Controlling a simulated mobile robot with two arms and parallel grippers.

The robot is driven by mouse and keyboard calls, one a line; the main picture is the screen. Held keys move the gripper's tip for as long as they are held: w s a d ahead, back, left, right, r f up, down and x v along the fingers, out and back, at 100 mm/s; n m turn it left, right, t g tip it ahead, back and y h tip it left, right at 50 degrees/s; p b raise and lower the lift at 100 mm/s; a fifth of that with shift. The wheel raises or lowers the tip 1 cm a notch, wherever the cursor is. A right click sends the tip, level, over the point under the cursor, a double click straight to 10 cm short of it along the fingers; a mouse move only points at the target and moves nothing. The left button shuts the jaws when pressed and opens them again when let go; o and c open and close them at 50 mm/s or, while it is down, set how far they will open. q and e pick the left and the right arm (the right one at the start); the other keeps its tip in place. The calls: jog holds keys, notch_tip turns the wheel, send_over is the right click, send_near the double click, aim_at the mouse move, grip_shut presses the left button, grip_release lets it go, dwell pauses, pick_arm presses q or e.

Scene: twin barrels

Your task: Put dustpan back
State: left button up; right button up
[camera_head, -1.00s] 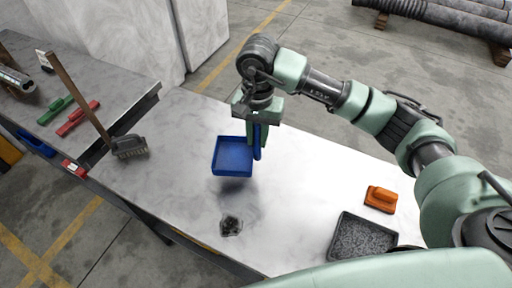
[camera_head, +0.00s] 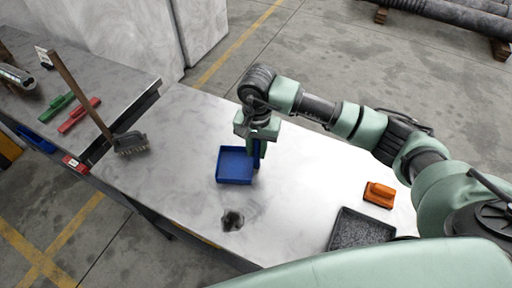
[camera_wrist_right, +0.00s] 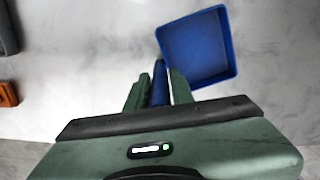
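The blue dustpan (camera_head: 235,166) is at the middle of the light table, with its pan to the left of my right gripper (camera_head: 256,152). In the right wrist view its square pan (camera_wrist_right: 196,47) lies beyond the fingers, and its blue handle (camera_wrist_right: 159,84) runs between the two fingers. My right gripper (camera_wrist_right: 157,88) appears shut on that handle. The pan is at or very close to the table top; I cannot tell if it touches. My left gripper is not in view.
A dark debris pile (camera_head: 232,220) lies in front of the dustpan.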

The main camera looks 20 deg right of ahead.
jog(key=shift+o, duration=1.1)
jog(key=shift+r, duration=0.4)
notch_tip(320, 180, up, 11)
jog(key=b, duration=0.4)
jog(key=shift+w+f, duration=0.1)
jog(key=shift+f, duration=0.05)
jog(key=shift+r, duration=0.45)
